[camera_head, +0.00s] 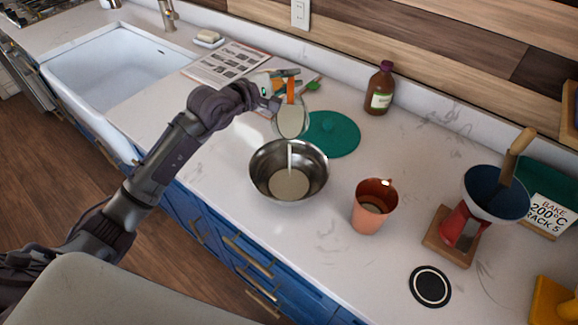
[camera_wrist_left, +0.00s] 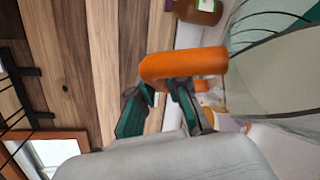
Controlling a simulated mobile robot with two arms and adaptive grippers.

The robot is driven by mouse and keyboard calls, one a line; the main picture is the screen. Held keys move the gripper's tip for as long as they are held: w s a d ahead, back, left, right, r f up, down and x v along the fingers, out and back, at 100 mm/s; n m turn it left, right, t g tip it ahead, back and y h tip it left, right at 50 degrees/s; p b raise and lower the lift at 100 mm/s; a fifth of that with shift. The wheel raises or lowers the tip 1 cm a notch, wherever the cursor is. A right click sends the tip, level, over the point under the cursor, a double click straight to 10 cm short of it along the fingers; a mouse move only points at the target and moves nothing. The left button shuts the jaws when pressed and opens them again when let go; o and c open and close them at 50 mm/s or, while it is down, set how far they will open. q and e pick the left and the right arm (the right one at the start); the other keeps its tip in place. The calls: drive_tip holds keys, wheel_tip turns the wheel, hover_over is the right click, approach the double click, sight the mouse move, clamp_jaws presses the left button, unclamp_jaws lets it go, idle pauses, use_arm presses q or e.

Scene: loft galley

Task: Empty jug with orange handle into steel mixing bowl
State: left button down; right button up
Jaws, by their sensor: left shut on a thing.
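The clear jug (camera_head: 291,122) hangs tilted, mouth down, over the back of the steel mixing bowl (camera_head: 262,162). A pale cream stream (camera_head: 290,157) runs from the jug into the bowl, where a pool of the same cream stuff (camera_head: 289,185) lies. Some cream contents still show in the jug. My left gripper (camera_head: 281,84) is shut on the jug's orange handle (camera_head: 291,91). The left wrist view shows the handle (camera_wrist_left: 184,64) at the green-padded fingers (camera_wrist_left: 160,103), with the clear jug wall (camera_wrist_left: 275,75) on the right. My right gripper is out of view.
A teal disc (camera_head: 333,134) lies behind the bowl. A copper cup (camera_head: 371,214) stands to its right, with a red-based scale with a blue bowl (camera_head: 465,232) further right. A brown bottle (camera_head: 380,88) stands near the wall. A black round coaster (camera_head: 430,287) lies in front.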

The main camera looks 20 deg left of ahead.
sight(288, 92)
use_arm(q)
drive_tip(key=shift+s+d+m+t+b, duration=0.1)
drive_tip(key=shift+s+m+t+b, duration=0.25)
drive_tip(key=shift+b, duration=0.7)
drive_tip(key=shift+s+d+f+m+t+h+b, duration=0.1)
drive_tip(key=shift+s+d+m+t+h+b, duration=0.1)
drive_tip(key=shift+s+b, duration=0.4)
drive_tip(key=shift+s+d+r+m+t+h+b, duration=0.1)
drive_tip(key=shift+s+m+t+b, duration=0.05)
drive_tip(key=shift+s+b, duration=0.45)
drive_tip(key=shift+s+d+f+m+t+h+b, duration=0.1)
drive_tip(key=shift+s+d+m+t+b, duration=0.1)
drive_tip(key=shift+s+b, duration=0.4)
drive_tip(key=shift+s+r+b, duration=0.2)
drive_tip(key=shift+r+b, duration=0.05)
drive_tip(key=shift+b, duration=0.65)
